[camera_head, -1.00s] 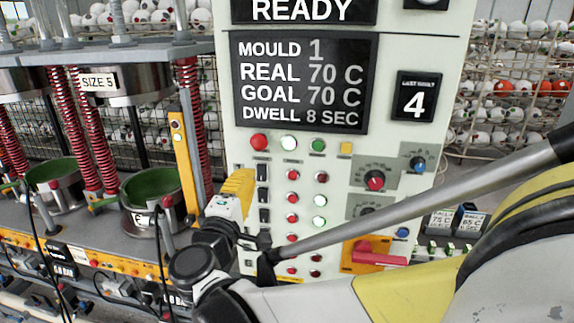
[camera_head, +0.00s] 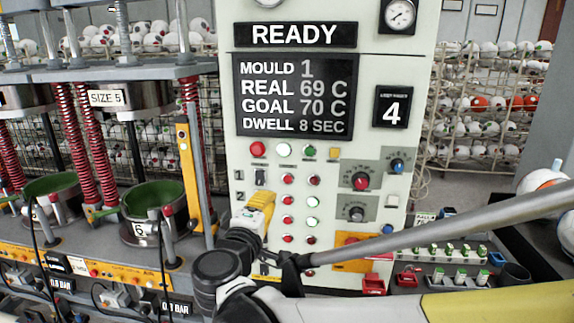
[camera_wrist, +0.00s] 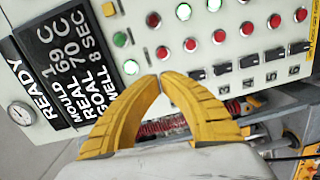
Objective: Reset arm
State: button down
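My gripper (camera_wrist: 160,77) has two yellow fingers, and their tips meet in the wrist view with nothing held between them. In the head view my gripper (camera_head: 258,205) is in front of the lower left of the pale control panel (camera_head: 368,60). The tips point toward the panel's buttons in the wrist view, and I cannot tell the exact gap. The panel's display (camera_head: 295,95) reads READY, mould 1, real 69 C, goal 70 C, dwell 8 sec. My arm hides part of the panel's lower edge.
The press with red springs (camera_head: 95,135) and open green-lined moulds (camera_head: 155,195) stands at left. A yellow post (camera_head: 188,180) is close to my gripper's left. A rack of balls (camera_head: 485,100) is behind at right. A red bin (camera_head: 374,284) sits below the panel.

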jog(key=s+d+f+m+g+h+b, duration=0.1)
jog(key=s+d+f+m+g+b, duration=0.3)
jog(key=d, duration=0.6)
jog(key=s+d+f+m+g, duration=0.25)
jog(key=d+f, duration=0.35)
jog(key=d, duration=0.4)
jog(key=s+d+f+m+g+y+b, duration=0.1)
jog(key=s+d+f+m+y+b, duration=0.1)
jog(key=s+f+m, duration=0.2)
jog(key=s+d+f+m+g+y+b, duration=0.2)
jog(key=s+d+f+m, duration=0.1)
jog(key=s+f, duration=0.6)
jog(key=s+m, duration=0.1)
jog(key=s, duration=0.3)
jog(key=shift+d, duration=0.3)
jog(key=shift+r+g, duration=0.1)
jog(key=shift+g, duration=0.15)
